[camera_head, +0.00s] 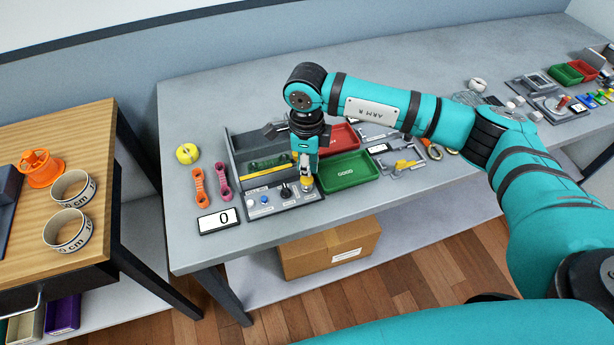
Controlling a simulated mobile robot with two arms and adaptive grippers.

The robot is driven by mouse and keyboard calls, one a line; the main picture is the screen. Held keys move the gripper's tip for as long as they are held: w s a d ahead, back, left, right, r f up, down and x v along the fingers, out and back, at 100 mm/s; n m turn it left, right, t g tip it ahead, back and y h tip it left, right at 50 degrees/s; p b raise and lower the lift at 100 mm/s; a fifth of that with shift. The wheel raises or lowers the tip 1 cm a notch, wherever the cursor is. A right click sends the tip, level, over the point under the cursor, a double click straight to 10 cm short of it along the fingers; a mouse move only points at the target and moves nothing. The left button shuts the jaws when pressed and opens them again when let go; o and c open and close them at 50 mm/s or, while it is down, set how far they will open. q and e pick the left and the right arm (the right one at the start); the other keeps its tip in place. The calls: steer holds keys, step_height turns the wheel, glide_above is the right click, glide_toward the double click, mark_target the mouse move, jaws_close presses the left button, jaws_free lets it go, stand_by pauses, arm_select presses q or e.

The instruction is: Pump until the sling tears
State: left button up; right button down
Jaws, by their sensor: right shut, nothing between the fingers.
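The strap test rig (235,157) is a grey open-topped box on the bench, with a yellow bar (258,170) inside. Its front panel (272,212) carries a blue button (264,200), a black knob (286,190) and a yellow-topped part at the right end. My right gripper (306,182) points down, shut and empty, right at that yellow part; I cannot tell whether it touches. An orange sling (199,187) and a magenta sling (222,182) lie left of the rig. The display (219,221) reads 0. My gripper hides part of the rig's inside. My left gripper is not in view.
A green tray marked GOOD (346,173) and a red tray (342,136) stand right of the rig. A yellow tape roll (187,153) lies behind the slings. Tools and small fixtures fill the bench's right. A wooden table (105,150) stands at left.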

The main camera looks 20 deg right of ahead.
mark_target(307, 179)
steer(key=shift+f, duration=0.1)
steer(key=shift+f+b, duration=1.7)
steer(key=shift+f, duration=0.1)
steer(key=shift+r, duration=0.15)
steer(key=shift+r+p, duration=0.7)
steer(key=shift+r, duration=0.45)
steer(key=shift+f, duration=0.2)
